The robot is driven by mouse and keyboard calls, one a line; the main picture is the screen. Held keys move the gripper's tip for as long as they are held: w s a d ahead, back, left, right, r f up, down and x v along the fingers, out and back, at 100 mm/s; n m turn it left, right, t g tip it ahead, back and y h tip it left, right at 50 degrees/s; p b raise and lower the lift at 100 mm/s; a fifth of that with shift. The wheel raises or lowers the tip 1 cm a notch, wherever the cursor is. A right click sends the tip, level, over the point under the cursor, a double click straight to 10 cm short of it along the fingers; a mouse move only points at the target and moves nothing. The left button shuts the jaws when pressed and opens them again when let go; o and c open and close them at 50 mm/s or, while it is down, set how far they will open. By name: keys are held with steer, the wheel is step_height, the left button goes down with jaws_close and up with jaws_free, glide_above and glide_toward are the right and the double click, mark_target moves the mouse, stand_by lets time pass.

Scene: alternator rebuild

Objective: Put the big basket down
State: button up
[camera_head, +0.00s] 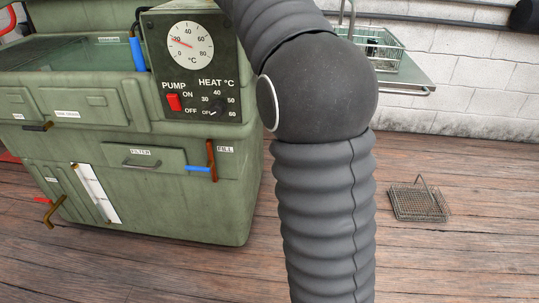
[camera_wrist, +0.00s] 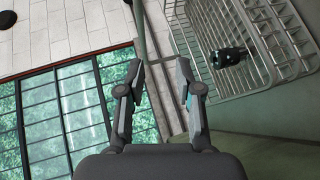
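A wire basket (camera_head: 388,56) stands on a green shelf (camera_head: 412,78) at the back right of the head view, with a dark part (camera_head: 372,46) inside and a tall handle (camera_head: 351,14). This looks like the big basket. In the wrist view, a wire basket (camera_wrist: 268,70) with a dark part (camera_wrist: 230,57) is at the upper right, to the right of my gripper. My gripper (camera_wrist: 160,72) shows two fingers apart, with a gap between the tips. A grey-green bar (camera_wrist: 138,28) shows above the gap; I cannot tell whether it is the handle. My arm hides the gripper in the head view.
A smaller wire basket (camera_head: 419,203) with a raised handle lies on the wooden floor (camera_head: 455,260). A green washing tank (camera_head: 165,215) with a control box (camera_head: 195,65) stands at the left. Floor around the small basket is clear. A white block wall (camera_head: 470,75) stands behind.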

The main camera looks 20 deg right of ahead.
steer(key=s+a+f+t+y, duration=0.2)
steer(key=s+a+f+y, duration=0.5)
steer(key=s+a+f, duration=0.5)
steer(key=s+a+f+t+y, duration=0.2)
steer(key=s+a+f+y, duration=0.5)
steer(key=s+a+f, duration=0.4)
steer(key=s+f, duration=0.6)
steer(key=f, duration=0.2)
steer(key=shift+s+a+t+y, duration=0.3)
steer(key=shift+s+a+y, duration=0.05)
steer(key=shift+s+y, duration=0.05)
steer(key=shift+c, duration=0.3)
